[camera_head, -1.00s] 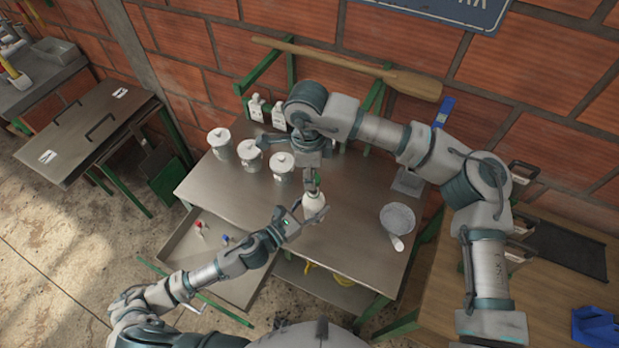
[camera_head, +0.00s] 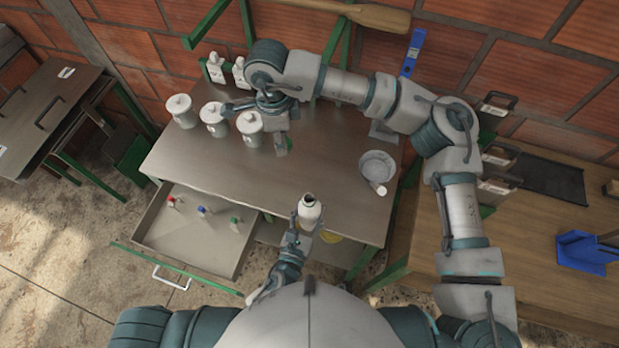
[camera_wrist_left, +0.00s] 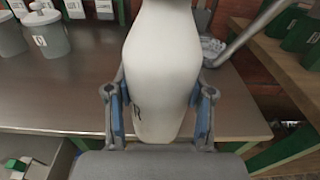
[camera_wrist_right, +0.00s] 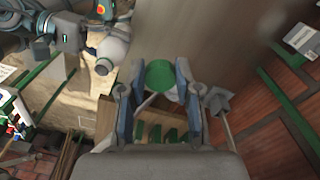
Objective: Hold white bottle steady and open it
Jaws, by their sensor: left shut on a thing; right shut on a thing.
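The white bottle (camera_head: 311,214) is held near the table's front edge, with a dark open mouth at its top. My left gripper (camera_head: 297,226) is shut on its body. In the left wrist view the bottle (camera_wrist_left: 160,70) stands between both fingers, its top out of frame. My right gripper (camera_head: 284,146) is above the table, apart from the bottle and farther back. It is shut on a round green cap, which shows clearly between the fingertips in the right wrist view (camera_wrist_right: 161,76). In the head view only a little green shows beside the fingers.
Several lidded white pots, one here (camera_head: 249,127), stand at the table's left back, close to my right gripper. A grey bowl (camera_head: 377,167) is at the right. An open drawer (camera_head: 190,240) holds small capped bottles. The metal tabletop (camera_head: 215,170) is clear in the middle.

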